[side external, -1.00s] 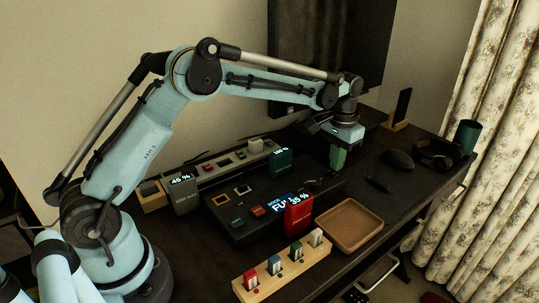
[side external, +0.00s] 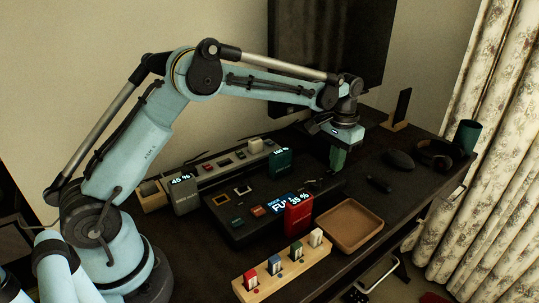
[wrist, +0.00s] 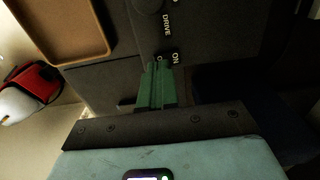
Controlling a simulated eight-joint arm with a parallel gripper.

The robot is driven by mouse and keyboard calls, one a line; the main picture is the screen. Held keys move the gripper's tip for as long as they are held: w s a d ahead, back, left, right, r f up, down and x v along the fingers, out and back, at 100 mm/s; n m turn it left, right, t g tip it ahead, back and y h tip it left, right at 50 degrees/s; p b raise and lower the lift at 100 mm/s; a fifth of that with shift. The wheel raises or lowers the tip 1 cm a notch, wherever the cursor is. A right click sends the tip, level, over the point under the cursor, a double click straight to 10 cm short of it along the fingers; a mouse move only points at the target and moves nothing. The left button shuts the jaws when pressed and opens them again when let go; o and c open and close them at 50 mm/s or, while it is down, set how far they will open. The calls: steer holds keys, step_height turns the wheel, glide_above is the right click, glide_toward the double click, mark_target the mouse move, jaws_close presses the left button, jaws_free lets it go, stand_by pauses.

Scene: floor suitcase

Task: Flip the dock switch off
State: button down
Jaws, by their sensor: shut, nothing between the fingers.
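The black dock (side external: 218,229) lies on the dark desk, with a lit display and a red battery pack (side external: 298,214) on it. My gripper (side external: 337,168) is shut and empty, its green fingers pointing down at the dock's far right end. In the wrist view, the green fingertips (wrist: 156,66) are at the dock panel (wrist: 205,30), close by the printed ON label. A DRIVE label and a round dark knob (wrist: 148,4) are above them. The switch itself is not clearly visible; the fingers cover part of that area. I cannot tell whether they touch it.
A brown tray (side external: 380,226) lies in front of the dock. A wooden block (side external: 263,286) with several coloured pieces is nearer. A grey strip with a grey pack (side external: 185,199) and a green pack (side external: 279,164) runs behind. A mouse (side external: 399,159) and headphones (side external: 440,152) lie at right.

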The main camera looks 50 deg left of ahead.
mark_target(334, 174)
steer(key=shift+f, duration=0.85)
stand_by(0.4)
steer(key=shift+r, duration=3.55)
steer(key=s+r+t, duration=0.4)
steer(key=s+r, duration=0.3)
steer(key=s, duration=0.4)
steer(key=s+f+t, duration=0.3)
steer(key=s+f, duration=0.1)
steer(key=s, duration=0.8)
steer(key=shift+s+a+f, duration=0.3)
steer(key=shift+a+f, duration=0.05)
steer(key=shift+a, duration=0.1)
